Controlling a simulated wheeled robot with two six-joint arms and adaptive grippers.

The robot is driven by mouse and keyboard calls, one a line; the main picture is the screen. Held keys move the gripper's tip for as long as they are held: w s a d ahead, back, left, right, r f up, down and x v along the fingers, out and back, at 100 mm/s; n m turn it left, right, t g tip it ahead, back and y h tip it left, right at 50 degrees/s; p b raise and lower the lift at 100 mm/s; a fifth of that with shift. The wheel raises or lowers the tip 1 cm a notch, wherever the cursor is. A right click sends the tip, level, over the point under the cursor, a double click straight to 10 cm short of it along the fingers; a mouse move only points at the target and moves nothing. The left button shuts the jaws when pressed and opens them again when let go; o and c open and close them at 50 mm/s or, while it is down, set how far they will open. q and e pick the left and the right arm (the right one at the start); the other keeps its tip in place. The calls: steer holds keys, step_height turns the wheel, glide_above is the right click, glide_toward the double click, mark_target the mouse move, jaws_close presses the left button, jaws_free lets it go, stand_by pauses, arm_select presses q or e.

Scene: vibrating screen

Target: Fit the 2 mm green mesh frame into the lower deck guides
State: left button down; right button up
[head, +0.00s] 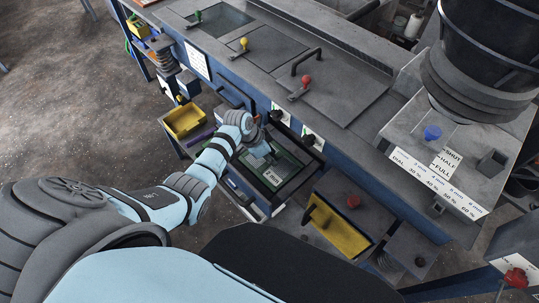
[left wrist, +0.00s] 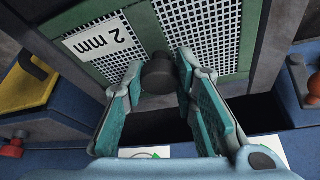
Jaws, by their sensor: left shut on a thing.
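The green mesh frame (head: 287,168) with its "2 mm" label lies low at the front of the blue and grey machine. In the left wrist view the green frame (left wrist: 147,38) shows pale perforated mesh on both sides of a green middle bar. My left gripper (head: 262,152) is at the frame's edge. In the left wrist view my left gripper (left wrist: 158,88) has its fingers closed around the frame's dark round knob (left wrist: 158,73). A dark slot (left wrist: 255,112) opens in the blue front beside the fingers. I cannot tell whether the frame touches any guides. My right gripper is not in view.
A yellow bin (head: 185,121) is on the left. The machine's grey top (head: 340,85) carries green, yellow and red handles.

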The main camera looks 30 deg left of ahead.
arm_select(q)
steer(key=shift+f, duration=0.4)
steer(key=c, duration=1.2)
jaws_free()
steer(key=shift+r, duration=0.1)
steer(key=v, duration=1.2)
